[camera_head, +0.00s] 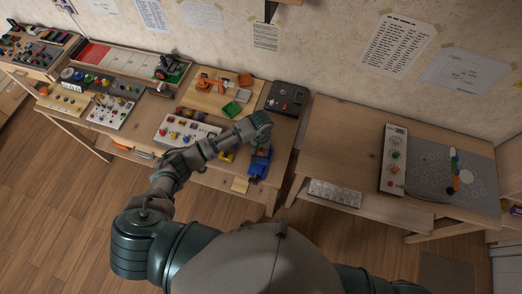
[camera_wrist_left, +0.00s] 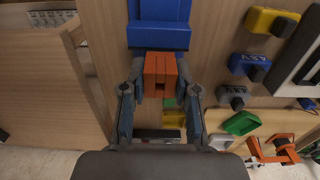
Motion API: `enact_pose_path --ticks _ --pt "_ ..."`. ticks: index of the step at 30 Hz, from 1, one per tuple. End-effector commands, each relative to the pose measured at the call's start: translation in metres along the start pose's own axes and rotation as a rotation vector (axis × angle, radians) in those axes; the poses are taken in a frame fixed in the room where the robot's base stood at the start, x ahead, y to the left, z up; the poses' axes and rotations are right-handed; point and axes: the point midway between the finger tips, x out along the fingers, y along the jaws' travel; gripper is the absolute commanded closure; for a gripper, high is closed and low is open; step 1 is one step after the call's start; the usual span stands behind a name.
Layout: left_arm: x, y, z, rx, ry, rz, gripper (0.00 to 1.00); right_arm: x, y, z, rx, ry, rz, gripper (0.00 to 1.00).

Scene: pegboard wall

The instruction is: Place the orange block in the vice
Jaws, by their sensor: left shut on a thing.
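The orange block (camera_wrist_left: 160,72) shows in the left wrist view between the two fingers of my left gripper (camera_wrist_left: 160,84), which is shut on it. The blue vice (camera_wrist_left: 159,32) is directly beyond the block, very near it; I cannot tell whether they touch or whether the block is between the jaws. In the head view my left gripper (camera_head: 259,136) is over the front right part of the middle table, just behind the blue vice (camera_head: 260,164). The held block is hidden there by the gripper. My right gripper is not in view.
A white panel with knobs (camera_head: 186,132) lies left of my left arm. A green tray (camera_head: 231,109), an orange toy arm (camera_head: 210,84) and a dark box (camera_head: 287,98) are behind. A gap separates this table from the right table (camera_head: 335,135).

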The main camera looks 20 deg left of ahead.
Motion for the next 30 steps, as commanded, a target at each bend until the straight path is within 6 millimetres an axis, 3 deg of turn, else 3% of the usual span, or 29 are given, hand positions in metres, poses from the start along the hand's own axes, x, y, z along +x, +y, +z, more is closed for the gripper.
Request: enact_pose_path --ticks 5,13,20,21,23,30 --pt "0.004 -0.002 -0.012 0.0 -0.001 -0.001 0.98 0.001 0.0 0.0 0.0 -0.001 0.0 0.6" --pt "0.036 -0.004 -0.011 0.0 0.0 0.001 0.98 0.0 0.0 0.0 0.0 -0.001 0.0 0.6" --pt "0.037 -0.004 -0.011 0.0 0.0 0.002 0.98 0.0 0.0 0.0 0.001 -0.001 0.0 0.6" --pt "0.037 -0.004 -0.011 0.0 0.0 0.001 0.62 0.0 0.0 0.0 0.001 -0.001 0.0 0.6" --pt "0.037 -0.004 -0.011 0.0 0.0 0.001 0.47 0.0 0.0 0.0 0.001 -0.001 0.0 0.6" --pt "0.036 -0.003 -0.011 0.0 0.0 0.0 0.45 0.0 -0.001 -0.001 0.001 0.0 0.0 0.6"
